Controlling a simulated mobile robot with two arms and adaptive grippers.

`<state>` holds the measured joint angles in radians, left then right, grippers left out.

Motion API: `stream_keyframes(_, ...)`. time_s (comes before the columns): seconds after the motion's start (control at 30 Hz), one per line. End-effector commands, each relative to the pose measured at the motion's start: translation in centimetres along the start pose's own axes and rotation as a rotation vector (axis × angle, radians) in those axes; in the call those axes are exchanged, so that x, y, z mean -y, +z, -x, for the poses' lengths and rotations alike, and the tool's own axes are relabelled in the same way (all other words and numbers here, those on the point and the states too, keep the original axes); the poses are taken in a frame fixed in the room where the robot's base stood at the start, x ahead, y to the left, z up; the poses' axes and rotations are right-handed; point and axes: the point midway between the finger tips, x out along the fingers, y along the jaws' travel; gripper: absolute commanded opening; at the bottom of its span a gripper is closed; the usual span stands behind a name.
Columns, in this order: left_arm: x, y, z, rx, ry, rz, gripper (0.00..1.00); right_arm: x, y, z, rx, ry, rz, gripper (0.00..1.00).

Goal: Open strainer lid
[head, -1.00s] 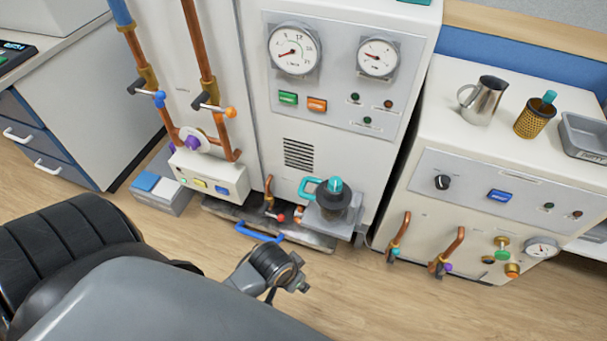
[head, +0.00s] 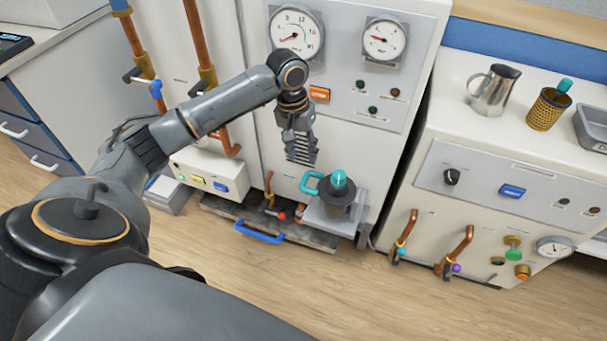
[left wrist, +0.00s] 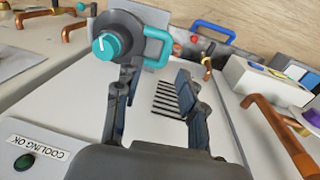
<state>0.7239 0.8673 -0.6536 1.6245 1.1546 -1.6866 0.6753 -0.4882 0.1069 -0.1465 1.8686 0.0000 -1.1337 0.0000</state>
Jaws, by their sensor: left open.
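The strainer housing (head: 338,205) is a dark round body on a grey bracket low on the front of the white machine. Its dark lid (head: 338,189) carries a teal knob (head: 338,177) and a teal loop handle (head: 310,182) on the left side. In the left wrist view the knob (left wrist: 110,45) with a white mark and the loop handle (left wrist: 165,48) show beyond the fingers. My left gripper (head: 302,160) is open and empty, pointing down above the handle; its fingers also show in the left wrist view (left wrist: 158,88). It appears apart from the handle. My right gripper is not in view.
Copper pipes (head: 207,55) with valves stand left of the strainer. A drip tray with a blue handle (head: 258,232) sits below. On the right cabinet stand a metal jug (head: 494,90), a gold mesh basket (head: 546,110) and a grey tray (head: 592,135).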

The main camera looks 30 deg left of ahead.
Motion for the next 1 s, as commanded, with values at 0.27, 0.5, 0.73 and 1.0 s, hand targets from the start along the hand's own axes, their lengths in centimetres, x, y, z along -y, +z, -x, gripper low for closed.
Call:
stream_keyframes(0.27,1.8,-1.4,2.1,0.006,0.012,0.097,0.4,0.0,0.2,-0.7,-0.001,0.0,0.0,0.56)
stream_keyframes(0.5,1.7,-1.4,-1.9,0.008,0.012,0.094,0.4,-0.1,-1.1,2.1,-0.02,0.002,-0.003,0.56)
stream_keyframes(0.73,1.6,-1.3,-6.2,0.006,0.012,0.094,0.4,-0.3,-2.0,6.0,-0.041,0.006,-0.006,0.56)
stream_keyframes(1.0,1.6,-1.4,-9.9,0.004,0.012,0.092,0.4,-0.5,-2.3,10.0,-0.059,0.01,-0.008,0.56)
